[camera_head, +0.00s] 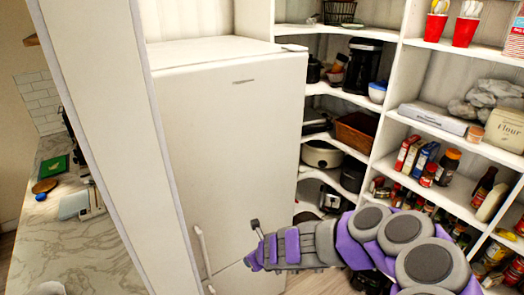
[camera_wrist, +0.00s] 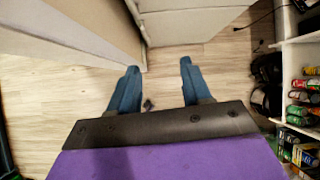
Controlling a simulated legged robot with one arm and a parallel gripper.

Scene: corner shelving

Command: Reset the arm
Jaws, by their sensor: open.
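My purple and grey arm reaches in from the lower right of the head view, in front of the corner shelves. My gripper (camera_head: 257,230) is at the arm's left end, in front of the lower part of the white fridge (camera_head: 225,130). In the wrist view my gripper (camera_wrist: 159,75) points down at the wooden floor. Its two blue fingers are apart with nothing between them.
White corner shelves (camera_head: 395,92) hold jars, boxes, a coffee maker (camera_head: 362,65) and red cups (camera_head: 464,31). A white wall edge (camera_head: 100,110) stands left of the fridge. A marble counter (camera_head: 75,245) lies at far left. Wooden floor (camera_wrist: 205,65) shows clear below the gripper.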

